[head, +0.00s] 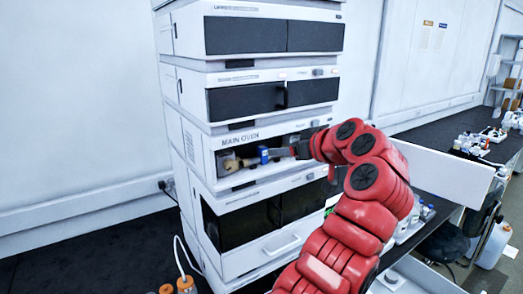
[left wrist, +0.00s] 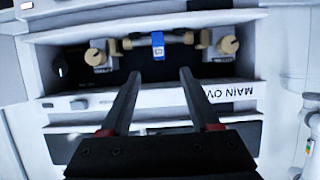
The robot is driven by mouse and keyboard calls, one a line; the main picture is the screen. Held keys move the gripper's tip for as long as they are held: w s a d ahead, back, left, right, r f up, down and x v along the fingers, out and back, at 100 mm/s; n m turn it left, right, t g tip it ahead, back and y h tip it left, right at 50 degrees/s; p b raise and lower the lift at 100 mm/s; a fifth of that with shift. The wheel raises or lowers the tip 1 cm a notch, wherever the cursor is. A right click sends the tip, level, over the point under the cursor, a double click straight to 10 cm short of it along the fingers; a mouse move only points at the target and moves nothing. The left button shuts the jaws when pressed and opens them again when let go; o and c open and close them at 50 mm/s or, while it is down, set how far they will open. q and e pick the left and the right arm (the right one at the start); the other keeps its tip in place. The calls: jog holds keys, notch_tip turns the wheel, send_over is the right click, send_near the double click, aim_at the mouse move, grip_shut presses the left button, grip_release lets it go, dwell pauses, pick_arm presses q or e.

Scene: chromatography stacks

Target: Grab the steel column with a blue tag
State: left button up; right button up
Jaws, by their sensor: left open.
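The steel column lies level inside the open bay of the main oven (head: 203,158). Its blue tag (head: 263,154) shows in the head view, and in the left wrist view the blue tag (left wrist: 158,46) is wrapped around the middle of the column (left wrist: 180,38). Tan fittings sit at both column ends. My left gripper (left wrist: 160,73) is open and empty, its two fingers pointing at the tag from in front, one on each side of it and apparently short of the column. In the head view my left gripper (head: 298,149) is at the bay opening, partly hidden by my red arm. My right gripper is not seen.
More modules with dark fronts stack above and below the oven, including a top module (head: 260,35). A tan knob (left wrist: 228,45) and another knob (left wrist: 97,56) flank the column. A white panel (head: 450,175) stands right of my arm.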

aim_at(265, 149)
pick_arm(q)
jog(key=p+x, duration=0.2)
jog(key=x, duration=0.4)
jog(key=shift+a, duration=0.1)
jog(key=shift+w, duration=0.2)
jog(key=p+x, duration=0.4)
jog(key=shift+w+a, duration=0.1)
jog(key=shift+w, duration=0.2)
jog(key=shift+w+a+f, duration=0.15)
jog(key=shift+w, duration=0.05)
jog(key=shift+c, duration=0.4)
grip_shut()
